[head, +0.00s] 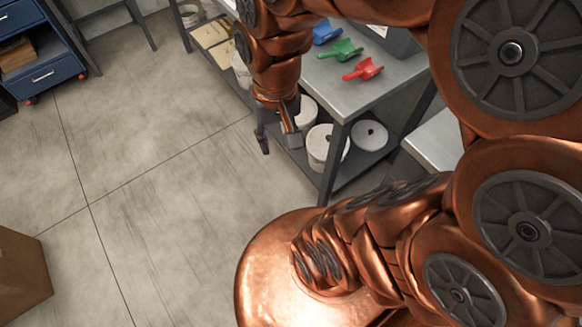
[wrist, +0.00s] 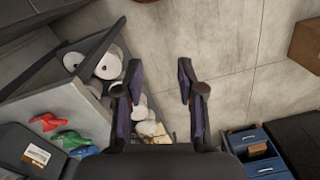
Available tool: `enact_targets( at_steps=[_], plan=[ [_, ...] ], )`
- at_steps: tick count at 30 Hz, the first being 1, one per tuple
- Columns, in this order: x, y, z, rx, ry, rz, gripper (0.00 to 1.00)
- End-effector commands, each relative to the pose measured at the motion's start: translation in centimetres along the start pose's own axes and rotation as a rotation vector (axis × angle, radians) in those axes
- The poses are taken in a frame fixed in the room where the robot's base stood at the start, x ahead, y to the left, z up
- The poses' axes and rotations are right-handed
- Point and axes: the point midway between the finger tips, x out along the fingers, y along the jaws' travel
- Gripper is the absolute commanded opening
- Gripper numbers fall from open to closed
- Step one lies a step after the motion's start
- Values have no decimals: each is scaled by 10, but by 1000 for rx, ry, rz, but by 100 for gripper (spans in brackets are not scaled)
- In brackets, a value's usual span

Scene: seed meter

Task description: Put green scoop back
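The green scoop (head: 341,49) lies on the grey metal table (head: 352,88), between a blue scoop (head: 326,32) and a red scoop (head: 363,70). The green scoop also shows in the wrist view (wrist: 70,139), at the lower left, with the red scoop above it and the blue scoop below it. My gripper (head: 277,143) hangs beside the table over the floor, apart from all the scoops. In the wrist view its two fingers (wrist: 160,85) stand wide apart with only floor between them. It is open and empty.
White rolls or tubs (head: 325,146) stand on the shelf under the table. A grey bin (head: 398,40) is at the table's back right, partly hidden by my arm. A blue drawer cabinet (head: 45,75) stands at the far left, a brown box (head: 20,275) at lower left. The floor between is clear.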

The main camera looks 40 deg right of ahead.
Motion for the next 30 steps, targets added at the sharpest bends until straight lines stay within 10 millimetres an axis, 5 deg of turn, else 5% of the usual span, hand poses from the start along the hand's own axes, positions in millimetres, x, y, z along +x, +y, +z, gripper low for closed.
enact_targets(
  at_steps=[3,9,30],
  plan=[
    [2,-3,42,-157,-58,37,38],
    [3,-1,74,-275,-114,60,38],
    [4,0,76,-283,-119,60,38]
  ],
)
